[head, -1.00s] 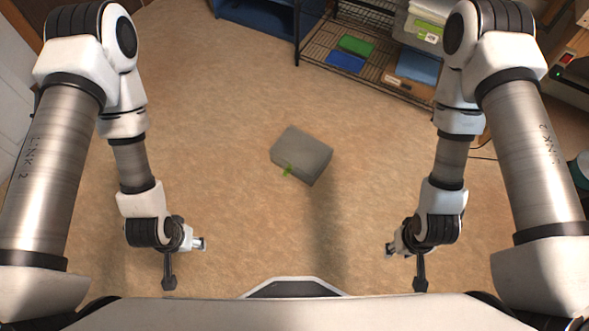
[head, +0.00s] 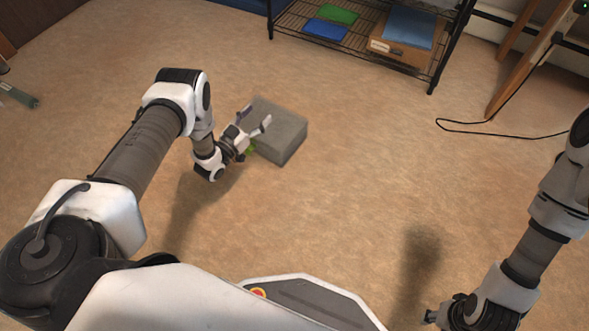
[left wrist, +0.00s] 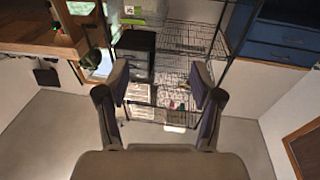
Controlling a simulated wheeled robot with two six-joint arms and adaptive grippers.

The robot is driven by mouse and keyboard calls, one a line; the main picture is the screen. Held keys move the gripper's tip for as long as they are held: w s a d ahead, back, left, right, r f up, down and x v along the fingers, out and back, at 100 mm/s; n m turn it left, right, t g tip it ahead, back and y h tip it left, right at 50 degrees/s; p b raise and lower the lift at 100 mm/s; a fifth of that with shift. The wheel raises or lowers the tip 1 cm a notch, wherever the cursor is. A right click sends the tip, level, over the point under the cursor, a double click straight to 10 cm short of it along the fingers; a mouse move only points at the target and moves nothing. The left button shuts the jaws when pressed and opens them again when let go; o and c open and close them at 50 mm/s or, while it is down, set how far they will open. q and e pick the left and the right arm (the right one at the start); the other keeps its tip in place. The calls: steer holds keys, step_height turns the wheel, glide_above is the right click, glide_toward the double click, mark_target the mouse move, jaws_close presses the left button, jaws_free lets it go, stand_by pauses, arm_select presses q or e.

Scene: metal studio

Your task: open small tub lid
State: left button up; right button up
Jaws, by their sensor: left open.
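A grey box-like block (head: 284,133) sits on the floor left of centre in the head view. A small green thing (head: 250,148) shows at its near left edge, partly hidden by my left gripper. It is too small to tell whether this is the tub or its lid. My left gripper (head: 257,117) is open, its two fingers apart at the left side of the block. Whether it touches the block is unclear. In the left wrist view the open fingers (left wrist: 160,80) have nothing between them, and no tub shows. My right gripper (head: 440,316) is at the bottom right, far from the block.
A black wire shelf (head: 360,45) stands at the back with a green item, a blue item and a cardboard box (head: 405,50). A black cable (head: 480,131) lies on the floor at the right. The floor around the block is clear.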

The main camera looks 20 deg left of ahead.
arm_select(q)
steer(key=shift+g+y, duration=0.4)
steer(key=shift+g, duration=0.1)
steer(key=s+a+f+b, duration=0.1)
steer(key=f+b, duration=0.3)
steer(key=f, duration=0.4)
steer(key=s+f+b, duration=0.2)
steer(key=f+b, duration=0.2)
steer(key=f, duration=0.4)
steer(key=s+a+f+b, duration=0.1)
steer(key=f+b, duration=0.3)
steer(key=f, duration=0.4)
steer(key=shift+s+a+f, duration=0.1)
steer(key=shift+s+a, duration=0.1)
steer(key=shift+a, duration=0.15)
steer(key=w+d+r+b, duration=0.1)
steer(key=w+b, duration=0.1)
steer(key=w, duration=0.5)
steer(key=shift+w+d+r+b, duration=0.2)
steer(key=shift+r+b, duration=0.05)
steer(key=shift+b, duration=0.05)
arm_select(e)
step_height(320, 180, down, 18)
steer(key=w, duration=0.1)
steer(key=shift+d+f, duration=0.25)
steer(key=shift+d, duration=0.1)
arm_select(q)
jaws_close()
